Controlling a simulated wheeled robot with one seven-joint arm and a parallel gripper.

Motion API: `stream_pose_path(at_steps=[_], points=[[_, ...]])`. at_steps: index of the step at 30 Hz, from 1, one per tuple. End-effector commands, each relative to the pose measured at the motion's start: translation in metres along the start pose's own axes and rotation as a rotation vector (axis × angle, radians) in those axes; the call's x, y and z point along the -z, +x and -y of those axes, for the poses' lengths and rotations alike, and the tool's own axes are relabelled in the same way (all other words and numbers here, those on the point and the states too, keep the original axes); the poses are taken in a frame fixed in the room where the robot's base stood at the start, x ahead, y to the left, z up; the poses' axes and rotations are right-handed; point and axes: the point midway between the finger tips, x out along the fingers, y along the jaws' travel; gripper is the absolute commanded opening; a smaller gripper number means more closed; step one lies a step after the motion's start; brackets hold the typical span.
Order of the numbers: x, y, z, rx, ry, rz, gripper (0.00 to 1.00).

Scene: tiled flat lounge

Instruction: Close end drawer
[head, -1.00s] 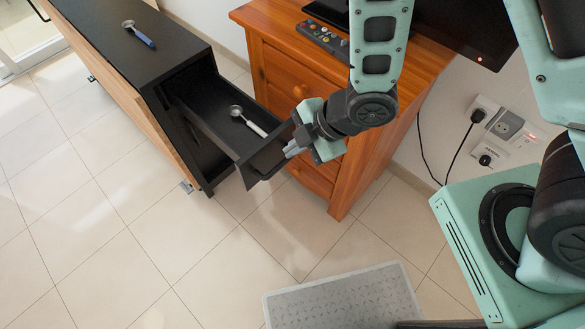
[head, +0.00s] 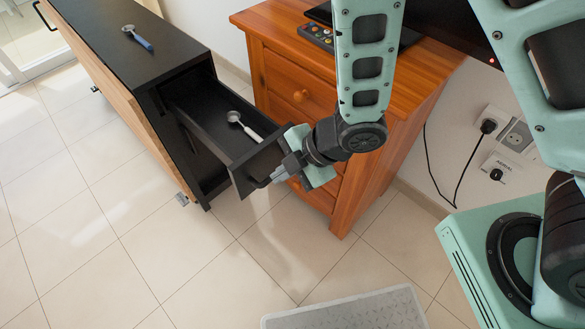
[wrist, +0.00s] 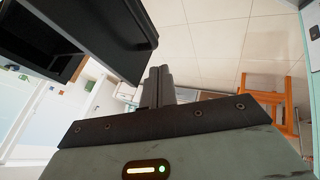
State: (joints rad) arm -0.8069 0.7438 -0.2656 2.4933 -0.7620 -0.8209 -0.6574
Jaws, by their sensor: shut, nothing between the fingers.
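The end drawer (head: 213,128) of the long black cabinet (head: 125,45) is pulled out in the head view, with its inside showing. A grey-handled spoon or scoop (head: 244,126) lies in it. My gripper (head: 275,177) is at the drawer's front panel (head: 258,165), by its outer face and lower right part. Its fingers are together and hold nothing. In the wrist view the shut fingers (wrist: 158,84) point past the edge of the dark drawer front (wrist: 105,35). I cannot tell whether they touch it.
A blue-handled spoon (head: 138,38) lies on the cabinet top. An orange wooden dresser (head: 345,80) stands close to the drawer's right side. A grey mat (head: 345,310) lies on the tiled floor in front. The floor (head: 100,230) left of the mat is clear.

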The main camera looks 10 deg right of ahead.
Motion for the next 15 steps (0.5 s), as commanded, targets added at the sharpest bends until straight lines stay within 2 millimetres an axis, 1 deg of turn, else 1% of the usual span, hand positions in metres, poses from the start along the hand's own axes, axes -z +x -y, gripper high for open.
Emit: stream_pose_path(at_steps=[1,6,9,15], points=[[0.0,0.011,0.001,0.003,-0.002,0.0,0.0],[0.0,0.044,0.001,0.003,-0.003,0.001,0.0],[0.001,0.048,-0.017,-0.004,-0.003,-0.001,0.0],[0.0,0.058,-0.033,-0.002,-0.001,0.0,0.0]])
